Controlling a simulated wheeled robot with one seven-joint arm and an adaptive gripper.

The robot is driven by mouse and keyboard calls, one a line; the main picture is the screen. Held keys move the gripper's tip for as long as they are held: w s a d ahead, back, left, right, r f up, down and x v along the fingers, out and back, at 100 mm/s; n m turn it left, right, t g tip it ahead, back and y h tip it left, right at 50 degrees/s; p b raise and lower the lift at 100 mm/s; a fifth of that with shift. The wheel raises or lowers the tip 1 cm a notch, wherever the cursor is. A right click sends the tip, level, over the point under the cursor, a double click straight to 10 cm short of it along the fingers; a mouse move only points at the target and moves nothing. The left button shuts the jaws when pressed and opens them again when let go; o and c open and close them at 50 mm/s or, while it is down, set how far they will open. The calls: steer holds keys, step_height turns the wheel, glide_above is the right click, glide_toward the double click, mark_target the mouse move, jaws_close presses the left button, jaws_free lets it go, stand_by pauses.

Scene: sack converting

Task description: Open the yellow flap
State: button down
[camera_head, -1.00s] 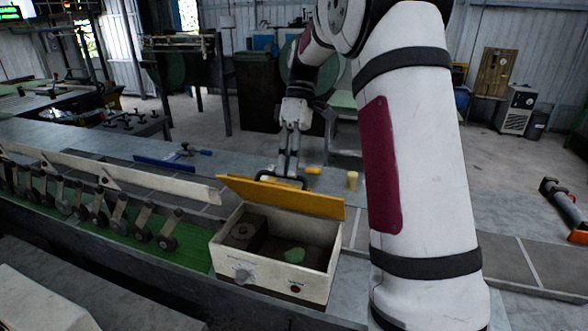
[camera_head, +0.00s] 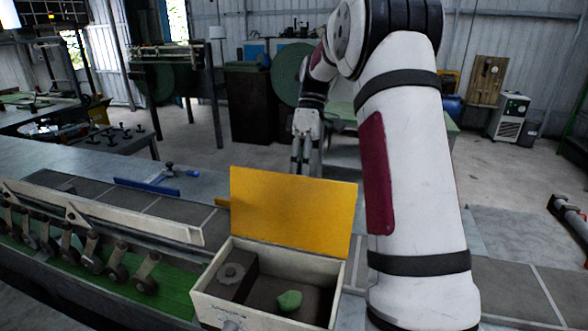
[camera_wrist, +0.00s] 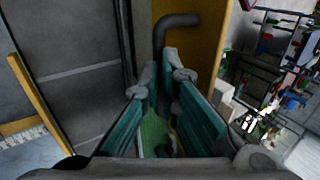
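The yellow flap (camera_head: 292,212) stands about upright along the back edge of the cream box (camera_head: 262,315), whose top is open. In the wrist view, the flap's yellow side (camera_wrist: 200,60) carries a dark bent handle (camera_wrist: 178,20). The handle runs down between the teal-padded fingers of my gripper (camera_wrist: 166,72), which look closed on it. In the head view my gripper is behind the flap, and its fingertips are hidden.
A green lump (camera_head: 289,300) and a dark block (camera_head: 232,282) lie inside the box. A rail with several rollers (camera_head: 92,262) is at the left. The bench right of my arm is mostly clear.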

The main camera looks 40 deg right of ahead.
steer(key=shift+s+a+f+g, duration=0.1)
steer(key=shift+a+f+g, duration=0.1)
steer(key=shift+f, duration=0.35)
steer(key=shift+s+a+f+g, duration=0.1)
steer(key=shift+a+f+g, duration=0.1)
steer(key=shift+f, duration=0.3)
steer(key=c, duration=1.7)
jaws_free()
steer(key=shift+w+a, duration=0.15)
steer(key=shift+r, duration=0.15)
steer(key=shift+s+d+v, duration=0.1)
steer(key=shift+d+v, duration=0.05)
steer(key=shift+v, duration=1.7)
steer(key=shift+s+d+v, duration=0.1)
steer(key=shift+v, duration=1.8)
